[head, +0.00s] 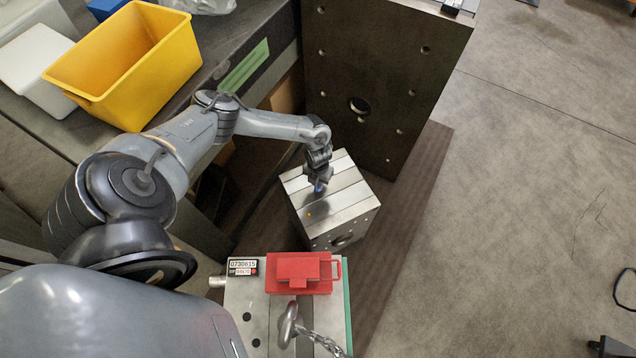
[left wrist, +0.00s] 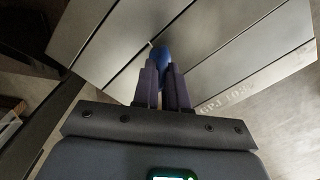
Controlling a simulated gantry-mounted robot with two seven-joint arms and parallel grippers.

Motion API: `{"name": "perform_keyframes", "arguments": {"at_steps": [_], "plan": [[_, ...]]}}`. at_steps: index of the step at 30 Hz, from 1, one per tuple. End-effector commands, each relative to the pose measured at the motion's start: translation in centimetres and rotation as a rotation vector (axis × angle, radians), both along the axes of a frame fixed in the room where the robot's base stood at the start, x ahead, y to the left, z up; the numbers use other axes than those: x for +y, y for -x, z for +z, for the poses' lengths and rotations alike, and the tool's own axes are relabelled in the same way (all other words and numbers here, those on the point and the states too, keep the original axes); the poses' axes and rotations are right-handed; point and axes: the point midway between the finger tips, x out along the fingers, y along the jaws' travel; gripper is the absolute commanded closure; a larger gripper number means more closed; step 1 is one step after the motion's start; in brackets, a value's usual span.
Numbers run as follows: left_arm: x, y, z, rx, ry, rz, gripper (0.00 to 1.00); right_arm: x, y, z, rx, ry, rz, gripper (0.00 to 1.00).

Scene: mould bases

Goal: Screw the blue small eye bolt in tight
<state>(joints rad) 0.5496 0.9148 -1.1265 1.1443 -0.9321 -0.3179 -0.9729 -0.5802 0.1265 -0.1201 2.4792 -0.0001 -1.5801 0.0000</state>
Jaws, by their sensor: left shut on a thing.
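The blue small eye bolt (head: 319,187) shows as a small blue spot at the top face of a small steel mould base (head: 348,198) in the head view. In the left wrist view the blue eye bolt (left wrist: 161,58) sits between the fingertips. My left gripper (head: 318,178) points down over the block and is shut on the eye bolt; it also shows in the left wrist view (left wrist: 162,72). The bolt's thread and its hole are hidden, so I cannot tell how deep it sits. My right gripper is not in view.
A large dark mould plate (head: 390,75) stands behind the block. In front is another mould base (head: 245,305) with a red part (head: 300,273), a steel eye bolt (head: 289,325) and a chain (head: 322,341). A yellow bin (head: 130,65) stands on the left bench. The right floor is mostly clear.

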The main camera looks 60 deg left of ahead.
Motion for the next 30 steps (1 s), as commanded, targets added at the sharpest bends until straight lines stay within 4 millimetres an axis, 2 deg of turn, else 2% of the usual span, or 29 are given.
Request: {"name": "perform_keyframes", "arguments": {"at_steps": [12,21,29,30], "plan": [[0.1,0.1,-0.2,0.001,-0.003,-0.060,1.00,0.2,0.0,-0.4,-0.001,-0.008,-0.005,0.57],[0.1,0.0,-0.3,0.000,-0.002,-0.358,1.00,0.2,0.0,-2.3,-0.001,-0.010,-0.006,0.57],[0.1,0.1,-0.1,0.001,-0.002,-0.394,1.00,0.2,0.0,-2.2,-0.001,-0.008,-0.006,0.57],[0.1,0.1,-0.1,0.000,-0.003,-0.394,0.86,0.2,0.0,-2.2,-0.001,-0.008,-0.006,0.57]]}}
